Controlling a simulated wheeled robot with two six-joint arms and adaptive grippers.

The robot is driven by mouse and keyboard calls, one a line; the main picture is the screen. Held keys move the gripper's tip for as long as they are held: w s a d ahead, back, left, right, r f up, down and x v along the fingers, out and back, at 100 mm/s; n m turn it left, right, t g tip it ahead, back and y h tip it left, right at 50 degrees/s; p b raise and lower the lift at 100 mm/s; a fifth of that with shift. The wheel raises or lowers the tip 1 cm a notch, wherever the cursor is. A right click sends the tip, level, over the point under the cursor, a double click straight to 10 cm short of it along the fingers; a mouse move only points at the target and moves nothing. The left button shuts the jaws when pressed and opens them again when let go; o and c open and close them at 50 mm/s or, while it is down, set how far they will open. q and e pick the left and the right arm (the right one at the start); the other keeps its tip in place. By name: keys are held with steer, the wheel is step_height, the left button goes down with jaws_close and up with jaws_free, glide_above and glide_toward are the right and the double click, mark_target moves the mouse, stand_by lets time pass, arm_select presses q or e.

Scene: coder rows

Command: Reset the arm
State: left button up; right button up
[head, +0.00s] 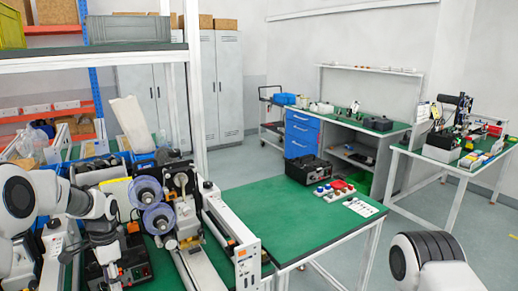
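My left arm (28,197) comes in from the left, white with dark joints. It bends down in front of the coder machine (165,205), which has two blue-violet reels. My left gripper (106,262) points down near the machine's left side. It is small and overlaps dark parts behind it, so its fingers cannot be made out. My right arm (438,262) shows only as a white link with a dark ribbed joint at the bottom right. My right gripper is outside the picture.
A shelf rack stands at left. Floor is clear between the tables.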

arm_select(q)
steer(key=s+d+f+g+b, duration=0.1)
steer(key=s+d+f+g, duration=0.35)
steer(key=s+f, duration=0.95)
steer(key=s+d+f+n+t, duration=0.1)
steer(key=s+d+f+n, duration=0.2)
steer(key=s, duration=0.6)
steer(key=s+d+f+n+t, duration=0.1)
steer(key=s+d+f, duration=0.25)
steer(key=s, duration=0.45)
steer(key=s+d+f+n+t, duration=0.1)
steer(key=s+d+f+n, duration=0.1)
steer(key=s+f, duration=0.5)
steer(key=w+r+n+t, duration=0.1)
steer(key=n, duration=0.1)
steer(key=w+r+n+t+b, duration=0.1)
steer(key=r+t, duration=0.1)
steer(key=shift+w+a+n, duration=0.1)
steer(key=shift+w+n, duration=0.2)
steer(key=shift+n, duration=0.1)
